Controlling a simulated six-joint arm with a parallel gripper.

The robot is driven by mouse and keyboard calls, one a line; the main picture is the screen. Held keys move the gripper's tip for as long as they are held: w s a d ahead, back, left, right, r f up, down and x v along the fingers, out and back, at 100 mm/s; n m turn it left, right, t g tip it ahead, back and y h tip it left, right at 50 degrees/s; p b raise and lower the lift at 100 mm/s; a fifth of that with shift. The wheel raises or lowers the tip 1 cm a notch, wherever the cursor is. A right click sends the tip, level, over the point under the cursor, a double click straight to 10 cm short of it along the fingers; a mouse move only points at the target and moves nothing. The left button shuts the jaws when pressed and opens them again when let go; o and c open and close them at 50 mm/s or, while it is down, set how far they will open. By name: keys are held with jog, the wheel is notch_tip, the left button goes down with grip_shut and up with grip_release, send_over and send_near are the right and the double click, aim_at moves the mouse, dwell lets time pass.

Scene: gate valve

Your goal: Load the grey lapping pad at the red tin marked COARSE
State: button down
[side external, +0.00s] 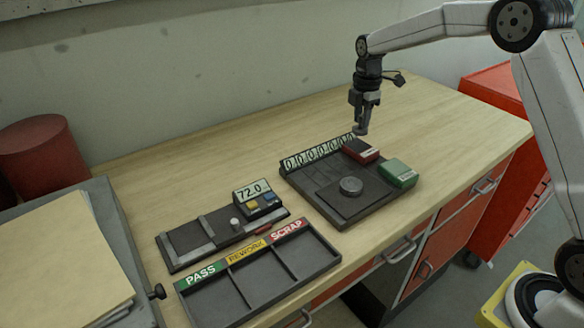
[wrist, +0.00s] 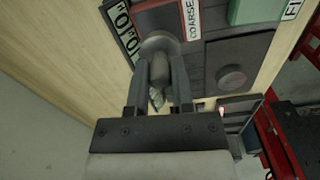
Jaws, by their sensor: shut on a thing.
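My gripper (side external: 363,106) is above the back of the dark lapping tray (side external: 338,217), pointing down. Its jaws are shut on the grey lapping pad (side external: 360,129), whose round face hangs below the fingertips. The pad (wrist: 158,44) also shows between my fingers in the wrist view.
A green tin (side external: 398,173) stands beside the red one. A round grey metal part (side external: 350,187) rests on the tray's plate. A number strip (side external: 318,152) edges the tray. A gauge reading 72.0 (side external: 254,192) and a PASS, REWORK, SCRAP tray (side external: 237,316) are left.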

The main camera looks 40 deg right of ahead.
aim_at(360, 129)
jog(key=shift+f, duration=1.5)
jog(key=shift+f, duration=0.65)
dwell(1.6)
jog(key=shift+r, duration=3.6)
jog(key=s+a+r+m, duration=0.2)
jog(key=s+a+m, duration=0.5)
jog(key=a+m, duration=0.3)
jog(key=m, duration=0.3)
jog(key=shift+s+a+r, duration=0.3)
jog(key=shift+r, duration=0.1)
